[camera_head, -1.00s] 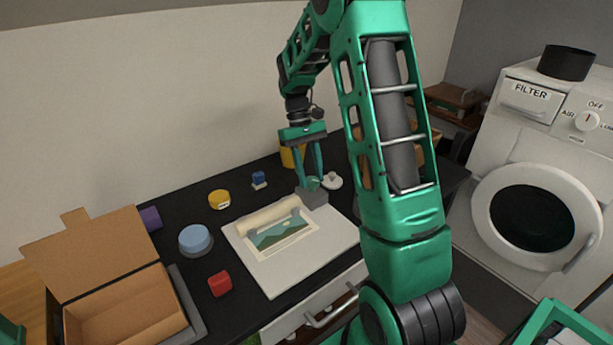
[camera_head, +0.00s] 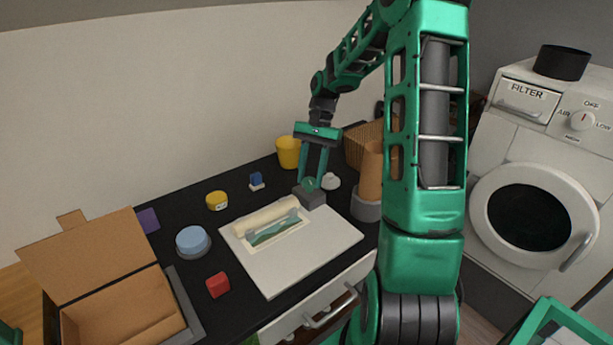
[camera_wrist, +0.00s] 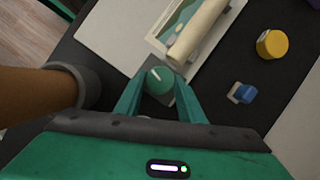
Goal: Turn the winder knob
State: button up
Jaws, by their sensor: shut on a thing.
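The winder knob is a small green round knob (camera_wrist: 159,81) with a white mark, on a grey block (camera_head: 313,199) at the right end of a cream roller (camera_head: 266,217). The roller lies across a white board (camera_head: 318,252) with a landscape picture (camera_head: 276,233) partly under it. My gripper (camera_head: 312,184) points down at the knob, with one finger on each side. In the wrist view my gripper (camera_wrist: 158,88) is shut on the knob. The fingers hide part of the knob in the head view.
Around the board stand a yellow tin (camera_head: 217,201), a blue round lidded thing (camera_head: 193,242), a red block (camera_head: 218,285), a small blue item (camera_head: 257,181), a yellow cup (camera_head: 288,152) and an open cardboard box (camera_head: 125,310). A brown cylinder in a grey holder (camera_head: 366,205) stands close right.

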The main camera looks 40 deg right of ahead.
jog(key=m+t, duration=0.1)
jog(key=m, duration=0.2)
jog(key=m+t, duration=0.1)
jog(key=m, duration=0.2)
jog(key=shift+s+a+t+y, duration=0.1)
jog(key=shift+s+t+y, duration=0.05)
jog(key=shift+t+y, duration=0.15)
jog(key=m+t, duration=0.1)
jog(key=m, duration=0.2)
jog(key=m+t, duration=0.1)
jog(key=m, duration=0.2)
jog(key=shift+s+a, duration=0.1)
jog(key=shift+s, duration=0.05)
jog(key=m+t+h, duration=0.1)
jog(key=m, duration=0.2)
jog(key=m+h, duration=0.1)
jog(key=m, duration=0.2)
jog(key=shift+s+a+t, duration=0.15)
jog(key=shift+a+t, duration=0.05)
jog(key=shift+t, duration=0.2)
jog(key=shift+a+m+t+h, duration=0.15)
jog(key=shift+m+h, duration=0.4)
jog(key=shift+m, duration=0.8)
jog(key=shift+d+m+t+h, duration=0.15)
jog(key=shift+m+h, duration=0.4)
jog(key=shift+m, duration=0.8)
jog(key=o, duration=1)
jog(key=shift+s, duration=0.1)
jog(key=shift+o, duration=0.2)
